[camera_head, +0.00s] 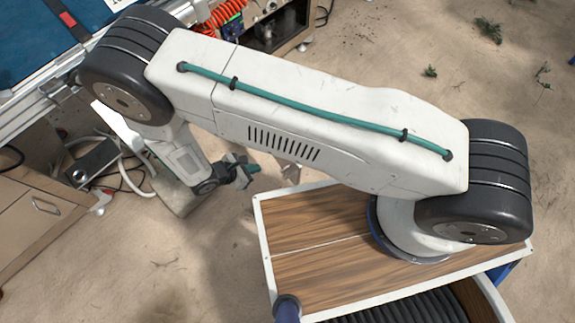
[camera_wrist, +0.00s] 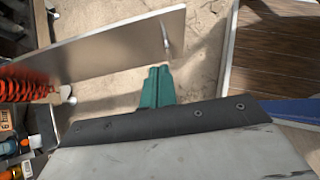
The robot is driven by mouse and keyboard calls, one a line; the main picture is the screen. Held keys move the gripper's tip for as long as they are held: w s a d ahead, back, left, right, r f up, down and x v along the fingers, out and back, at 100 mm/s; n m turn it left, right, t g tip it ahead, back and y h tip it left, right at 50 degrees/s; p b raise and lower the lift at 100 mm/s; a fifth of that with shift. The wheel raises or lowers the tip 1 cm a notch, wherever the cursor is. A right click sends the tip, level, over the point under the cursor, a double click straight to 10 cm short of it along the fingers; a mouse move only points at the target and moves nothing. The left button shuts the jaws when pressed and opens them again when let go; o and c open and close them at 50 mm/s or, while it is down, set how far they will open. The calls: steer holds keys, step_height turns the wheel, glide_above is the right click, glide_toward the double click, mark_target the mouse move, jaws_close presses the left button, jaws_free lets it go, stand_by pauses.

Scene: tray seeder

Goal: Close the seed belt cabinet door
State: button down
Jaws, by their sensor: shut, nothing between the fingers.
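The cabinet door is most likely the pale flat panel (camera_wrist: 110,45) in the wrist view. It stands open, reaching right from the cabinet side, with a small metal handle (camera_wrist: 165,40) near its free end. In the head view my arm covers the area where it would show. My gripper (camera_wrist: 155,76) has its teal fingers shut together with nothing between them. In the wrist view the fingertips appear just below the panel's lower edge, with floor around them; contact cannot be told. My gripper also shows in the head view (camera_head: 250,168), low over the floor.
An open cabinet (camera_head: 275,25) with equipment inside stands at the head view's top, beside a red coiled hose (camera_head: 226,14). Bottles (camera_wrist: 38,141) show at the wrist view's left. A wooden cabinet (camera_head: 25,225) stands at the head view's left. Sandy floor (camera_head: 190,270) is mostly clear.

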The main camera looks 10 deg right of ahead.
steer(key=w+d+r+x, duration=0.1)
steer(key=r+x, duration=0.1)
steer(key=x, duration=1.1)
steer(key=shift+d, duration=0.45)
steer(key=shift+f, duration=0.1)
